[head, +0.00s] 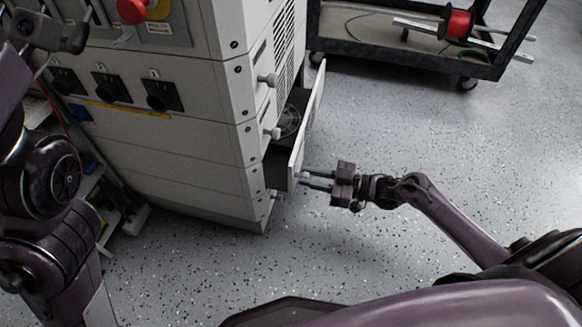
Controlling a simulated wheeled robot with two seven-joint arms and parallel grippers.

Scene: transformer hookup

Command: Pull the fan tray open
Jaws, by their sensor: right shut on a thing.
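The fan tray (308,117) sticks out from the lower right side of the grey cabinet, partly open. Its pale front panel stands apart from the cabinet face, and a dark interior with a round fan (290,121) shows behind it. My right gripper (306,181) is at the near end of the front panel, low down, shut on the tray's handle, which its fingers mostly hide. My left arm runs down the left edge of the view; its gripper cannot be made out.
The grey cabinet (180,170) has dark sockets and a red emergency button (132,9) on its front. A dark cart (400,50) with a red spool (458,23) stands at the back right. The speckled floor (450,140) right of the tray is clear.

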